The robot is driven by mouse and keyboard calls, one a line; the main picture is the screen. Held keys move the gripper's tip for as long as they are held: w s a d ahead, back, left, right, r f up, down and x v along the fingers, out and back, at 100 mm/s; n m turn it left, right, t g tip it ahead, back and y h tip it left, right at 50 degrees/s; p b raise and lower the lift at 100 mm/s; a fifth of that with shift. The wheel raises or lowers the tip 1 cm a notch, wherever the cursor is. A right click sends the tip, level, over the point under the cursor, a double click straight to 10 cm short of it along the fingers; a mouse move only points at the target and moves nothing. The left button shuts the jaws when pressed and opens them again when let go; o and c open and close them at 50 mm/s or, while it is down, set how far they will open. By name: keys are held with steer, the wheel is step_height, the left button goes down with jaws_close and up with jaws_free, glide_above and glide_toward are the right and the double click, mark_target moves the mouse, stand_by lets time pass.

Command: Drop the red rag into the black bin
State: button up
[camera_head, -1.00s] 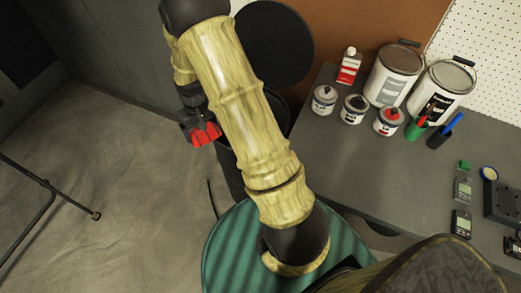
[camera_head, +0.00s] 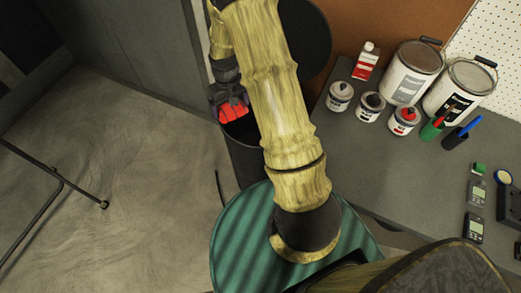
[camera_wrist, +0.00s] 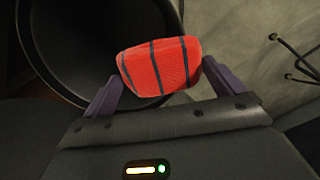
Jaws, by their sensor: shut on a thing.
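The red rag (camera_wrist: 160,66), with dark stripes, is held between the two fingers of my gripper (camera_wrist: 160,85) in the wrist view. In the head view my gripper (camera_head: 230,101) and the red rag (camera_head: 233,112) are at the mouth of the black bin (camera_head: 245,160), over its left side. My arm hides the right part of the bin. In the wrist view the round opening of the black bin (camera_wrist: 65,50) lies behind and to the left of the rag. The rag's right part overlaps the floor there.
The bin's round dark lid (camera_head: 305,45) stands up behind my arm. A grey workbench (camera_head: 390,165) on the right holds paint cans (camera_head: 412,72), small jars and tools. A dark metal stand (camera_head: 60,185) is on the left. The floor (camera_head: 150,160) between is clear.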

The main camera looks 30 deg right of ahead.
steer(key=d+r+n+p, duration=0.1)
steer(key=d+n+p, duration=0.1)
steer(key=d, duration=0.4)
steer(key=w+d+r+n+p, duration=0.1)
steer(key=d+r+n+p, duration=0.1)
steer(key=d+p, duration=0.2)
steer(key=d, duration=0.3)
steer(key=shift+w+d+r+n, duration=0.2)
steer(key=shift+r+n, duration=0.1)
steer(key=shift+n, duration=0.1)
step_height(320, 180, down, 6)
steer(key=b, duration=0.4)
steer(key=shift+b, duration=0.3)
steer(key=o, duration=0.6)
steer(key=shift+r, duration=0.1)
step_height(320, 180, up, 17)
steer(key=shift+a+r, duration=0.1)
steer(key=shift+r, duration=0.05)
